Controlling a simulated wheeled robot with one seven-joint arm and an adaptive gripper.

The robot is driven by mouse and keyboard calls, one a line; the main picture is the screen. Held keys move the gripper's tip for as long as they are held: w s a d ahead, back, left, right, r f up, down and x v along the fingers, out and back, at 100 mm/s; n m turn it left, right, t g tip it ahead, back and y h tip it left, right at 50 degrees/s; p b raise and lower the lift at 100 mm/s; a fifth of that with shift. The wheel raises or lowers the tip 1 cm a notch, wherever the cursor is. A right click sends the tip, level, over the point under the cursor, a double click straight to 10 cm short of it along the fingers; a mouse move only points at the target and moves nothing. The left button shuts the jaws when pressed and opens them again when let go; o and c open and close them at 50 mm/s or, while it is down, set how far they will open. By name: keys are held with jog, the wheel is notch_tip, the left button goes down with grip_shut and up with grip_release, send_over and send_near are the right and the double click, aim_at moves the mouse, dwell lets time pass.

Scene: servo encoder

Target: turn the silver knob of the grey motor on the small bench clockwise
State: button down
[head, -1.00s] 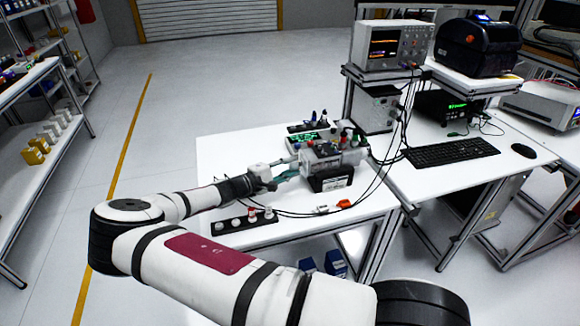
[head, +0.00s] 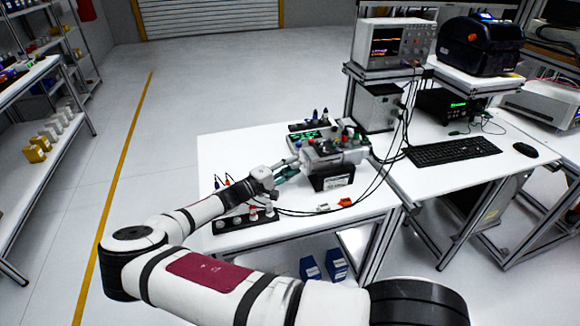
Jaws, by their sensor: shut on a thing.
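The grey motor (head: 334,158) sits on a black-fronted mount (head: 331,179) on the small white bench (head: 232,150). My gripper (head: 292,167) reaches it from the left, its teal fingers at the motor's left end. It is shut on the silver knob (head: 299,160), which is small here and mostly hidden by the fingers. How far the knob is turned cannot be read from this view.
A green board (head: 305,140) is behind the motor. A keyboard (head: 452,151) is on the right-hand bench.

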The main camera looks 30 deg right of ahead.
jog(key=c, duration=1.2)
grip_release()
jog(key=shift+c, duration=0.2)
jog(key=a, duration=0.4)
jog(key=s+a, duration=0.1)
jog(key=a, duration=0.7)
jog(key=shift+s+f, duration=0.1)
jog(key=shift+s, duration=0.15)
